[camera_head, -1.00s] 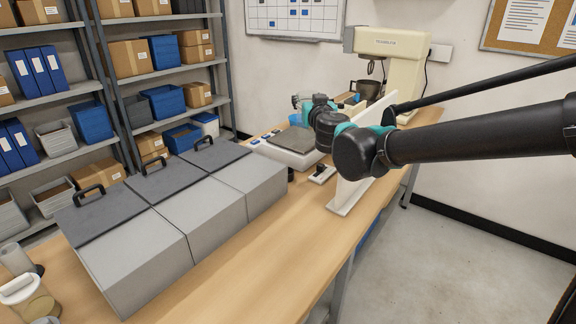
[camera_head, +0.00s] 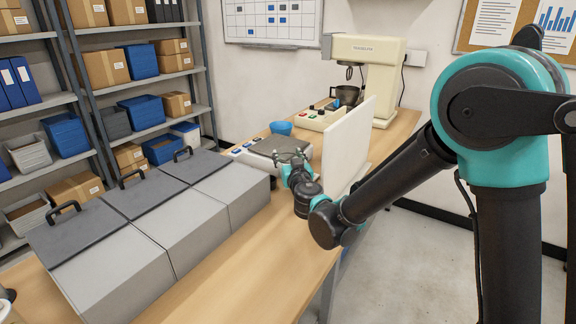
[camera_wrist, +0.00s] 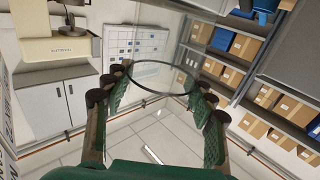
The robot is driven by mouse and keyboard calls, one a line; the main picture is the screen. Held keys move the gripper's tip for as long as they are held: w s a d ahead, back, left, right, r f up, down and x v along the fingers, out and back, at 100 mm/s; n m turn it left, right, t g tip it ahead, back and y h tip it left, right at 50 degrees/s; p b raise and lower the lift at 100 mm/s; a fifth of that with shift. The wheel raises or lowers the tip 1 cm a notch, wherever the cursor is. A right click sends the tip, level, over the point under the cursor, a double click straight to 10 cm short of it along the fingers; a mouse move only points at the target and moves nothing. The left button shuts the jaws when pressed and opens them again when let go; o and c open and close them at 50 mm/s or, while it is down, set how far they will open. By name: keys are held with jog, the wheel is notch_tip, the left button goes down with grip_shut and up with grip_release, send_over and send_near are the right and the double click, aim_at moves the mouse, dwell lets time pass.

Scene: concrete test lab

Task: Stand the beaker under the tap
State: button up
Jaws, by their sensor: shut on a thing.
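The beaker is clear glass; its dark round rim (camera_wrist: 163,63) shows in the wrist view between my fingers. My gripper (camera_wrist: 155,95) is shut on it, with a green-padded finger on each side of the glass. In the head view my gripper (camera_head: 289,162) is above the bench, in front of the flat-topped device and left of the white upright panel. The beaker shows there only as a faint rim (camera_head: 290,154) at the fingertips. I cannot make out a tap in either view.
The white panel (camera_head: 343,142) stands on the bench (camera_head: 300,255) right of my gripper. Grey lidded boxes (camera_head: 155,240) fill the left side. Behind are the flat-topped device (camera_head: 268,146), a blue cup (camera_head: 281,128) and a cream machine (camera_head: 382,75). The front bench strip is clear.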

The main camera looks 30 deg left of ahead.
jog(key=shift+f, duration=1.75)
jog(key=shift+f, duration=0.1)
jog(key=o, duration=1.7)
jog(key=shift+c, duration=0.2)
